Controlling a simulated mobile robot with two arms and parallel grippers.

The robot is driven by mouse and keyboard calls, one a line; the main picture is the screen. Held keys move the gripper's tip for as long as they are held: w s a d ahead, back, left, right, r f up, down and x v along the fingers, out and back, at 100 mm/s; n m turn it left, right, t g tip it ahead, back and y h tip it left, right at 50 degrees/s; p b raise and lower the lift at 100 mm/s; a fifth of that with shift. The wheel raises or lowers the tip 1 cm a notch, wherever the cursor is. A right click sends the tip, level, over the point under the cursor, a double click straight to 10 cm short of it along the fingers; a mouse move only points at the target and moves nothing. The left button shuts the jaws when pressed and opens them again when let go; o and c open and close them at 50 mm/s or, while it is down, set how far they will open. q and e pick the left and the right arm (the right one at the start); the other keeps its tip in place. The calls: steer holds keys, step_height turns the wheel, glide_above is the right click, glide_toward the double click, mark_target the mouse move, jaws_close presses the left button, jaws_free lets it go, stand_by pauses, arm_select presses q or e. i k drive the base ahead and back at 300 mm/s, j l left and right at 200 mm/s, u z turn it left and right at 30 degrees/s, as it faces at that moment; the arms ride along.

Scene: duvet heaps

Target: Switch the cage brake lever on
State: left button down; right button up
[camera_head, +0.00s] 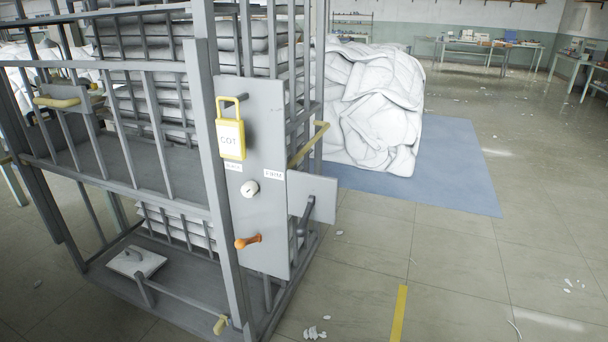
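A grey metal cage (205,150) on the left holds stacks of folded white duvets. A grey panel (262,130) is fixed to its corner. An orange-handled lever (248,241) sticks out low on the panel and points left. A short lever with a pale yellow tip (221,325) shows at the cage's bottom front edge. No label readable here tells which is the brake lever, and I cannot tell whether either is on or off. Neither of my grippers is in view.
The panel also bears a yellow padlock-shaped tag (231,139) marked COT, a round white knob (249,188) and a FIRM label (274,175). A large white duvet heap (375,105) stands on a blue mat (455,165). The tiled floor right of the cage is mostly clear, with small scraps.

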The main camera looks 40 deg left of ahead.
mark_target(241, 244)
steer(key=u, duration=1.55)
